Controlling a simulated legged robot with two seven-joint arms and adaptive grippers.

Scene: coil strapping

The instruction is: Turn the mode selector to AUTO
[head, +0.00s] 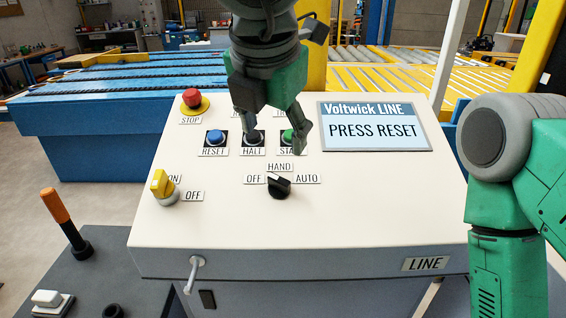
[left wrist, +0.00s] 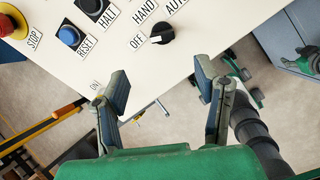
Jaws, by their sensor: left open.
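The mode selector is a black knob (head: 279,187) on the sloped cream panel (head: 225,225). Labels OFF, HAND and AUTO stand to its left, above it and to its right. The knob also shows in the left wrist view (left wrist: 163,33), where its white mark appears on the side facing OFF. My left gripper (head: 277,140) hangs from above over the HALT and START buttons, partly hiding them and the labels above. Its fingers are apart and empty. In the left wrist view the gripper (left wrist: 160,87) has the selector beyond its fingertips, not touching.
A display (head: 374,127) reads PRESS RESET. A red STOP button (head: 192,98), blue RESET button (head: 215,137) and yellow ON/OFF knob (head: 162,185) are on the panel's left. An orange-handled lever (head: 62,215) stands left of the panel. Space around the selector is clear.

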